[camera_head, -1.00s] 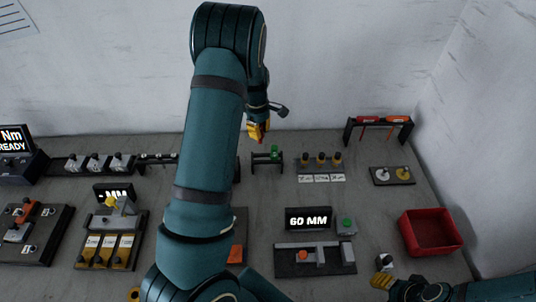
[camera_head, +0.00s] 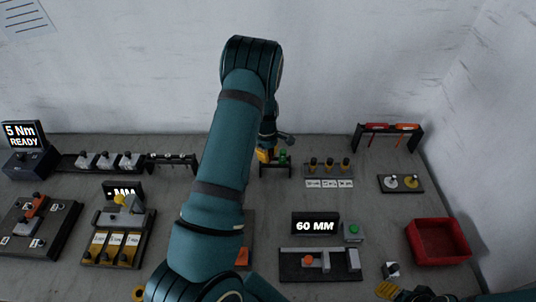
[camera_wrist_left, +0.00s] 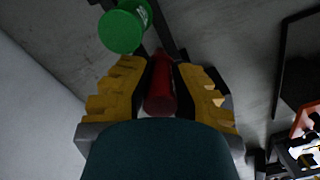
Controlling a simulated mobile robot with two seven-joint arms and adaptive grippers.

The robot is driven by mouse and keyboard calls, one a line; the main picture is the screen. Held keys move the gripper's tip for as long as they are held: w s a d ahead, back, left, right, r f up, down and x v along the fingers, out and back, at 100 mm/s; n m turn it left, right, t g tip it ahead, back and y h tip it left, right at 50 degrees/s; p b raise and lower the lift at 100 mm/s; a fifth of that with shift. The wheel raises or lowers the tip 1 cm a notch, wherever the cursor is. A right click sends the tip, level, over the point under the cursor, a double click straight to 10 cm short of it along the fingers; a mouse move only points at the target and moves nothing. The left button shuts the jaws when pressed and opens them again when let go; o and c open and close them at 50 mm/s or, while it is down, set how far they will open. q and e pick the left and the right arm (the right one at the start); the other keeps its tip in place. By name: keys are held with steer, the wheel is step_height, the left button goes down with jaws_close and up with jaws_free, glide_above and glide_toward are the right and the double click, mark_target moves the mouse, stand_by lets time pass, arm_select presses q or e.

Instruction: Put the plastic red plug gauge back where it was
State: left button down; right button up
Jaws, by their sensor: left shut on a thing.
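The red plug gauge (camera_wrist_left: 160,90) is a red cylinder between the yellow fingers of my left gripper (camera_wrist_left: 160,85), which is shut on it. In the head view my left gripper (camera_head: 265,155) is low at the back, just left of the green plug gauge (camera_head: 284,156) at the black gauge stand (camera_head: 275,171). The arm covers part of this area, and the red gauge is not clear there. The green gauge (camera_wrist_left: 122,30) also shows in the left wrist view, beyond the left finger. My right gripper (camera_head: 386,290) is partly visible at the bottom edge; its jaw state is unclear.
A rack with dark yellow-based handles (camera_head: 328,168) stands right of the stand. A black frame (camera_head: 388,128) holds red-orange tools. A red bin (camera_head: 438,242) is at right. A 60 MM display (camera_head: 315,224) stands in front. Bare table lies between the stand and the display.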

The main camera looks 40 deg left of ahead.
arm_select(q)
steer(key=shift+f+b, duration=0.45)
steer(key=shift+f, duration=0.1)
arm_select(e)
steer(key=shift+f, duration=0.45)
arm_select(q)
steer(key=shift+f, duration=0.1)
arm_select(e)
steer(key=shift+f, duration=0.1)
arm_select(q)
steer(key=c, duration=1)
jaws_free()
steer(key=shift+r, duration=0.2)
steer(key=shift+r+p, duration=0.3)
steer(key=shift+p, duration=0.05)
arm_select(e)
steer(key=shift+r, duration=0.4)
arm_select(q)
steer(key=r, duration=1.2)
steer(key=shift+a+r, duration=0.2)
steer(key=shift+a, duration=0.1)
arm_select(e)
steer(key=shift+r, duration=0.35)
arm_select(q)
steer(key=shift+s+f, duration=0.1)
arm_select(e)
steer(key=shift+s, duration=0.1)
